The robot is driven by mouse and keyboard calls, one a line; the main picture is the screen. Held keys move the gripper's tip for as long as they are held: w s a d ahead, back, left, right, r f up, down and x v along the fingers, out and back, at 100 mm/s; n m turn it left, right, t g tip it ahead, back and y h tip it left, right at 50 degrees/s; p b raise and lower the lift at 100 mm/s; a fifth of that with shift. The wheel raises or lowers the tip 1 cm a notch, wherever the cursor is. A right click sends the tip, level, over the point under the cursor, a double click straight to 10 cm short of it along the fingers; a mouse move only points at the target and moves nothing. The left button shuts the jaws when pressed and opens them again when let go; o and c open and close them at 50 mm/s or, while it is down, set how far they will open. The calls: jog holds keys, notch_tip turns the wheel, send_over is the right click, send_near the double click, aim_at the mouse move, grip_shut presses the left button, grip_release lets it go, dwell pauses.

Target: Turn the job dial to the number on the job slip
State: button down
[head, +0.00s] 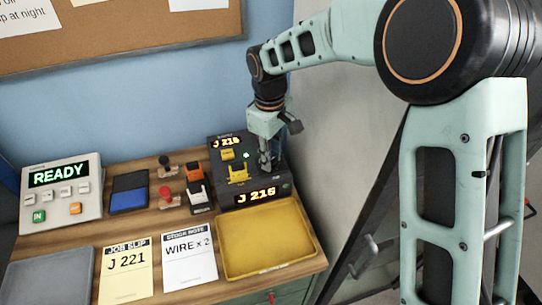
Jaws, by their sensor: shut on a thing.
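The job slip (126,270) lies at the front of the bench and reads J 221. The black unit (227,186) stands at the back right, with yellow parts on its top. Its front display (256,195) appears to read J 216; a smaller display at its back is harder to read. My gripper (267,168) points down at the right side of the unit's top. It is shut on what seems to be the job dial, which the fingers mostly hide.
A yellow tray (226,270) sits in front of the unit, beside a stock note (188,253) reading WIRE x 2. A READY panel (60,210), a blue pad (128,199), stamps (166,198) and a grey tray (20,275) stand left. A wall rises close behind.

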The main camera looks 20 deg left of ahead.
jog(key=c, duration=1.7)
grip_release()
jog(key=shift+o, duration=0.2)
notch_tip(320, 180, up, 12)
jog(key=shift+s, duration=0.15)
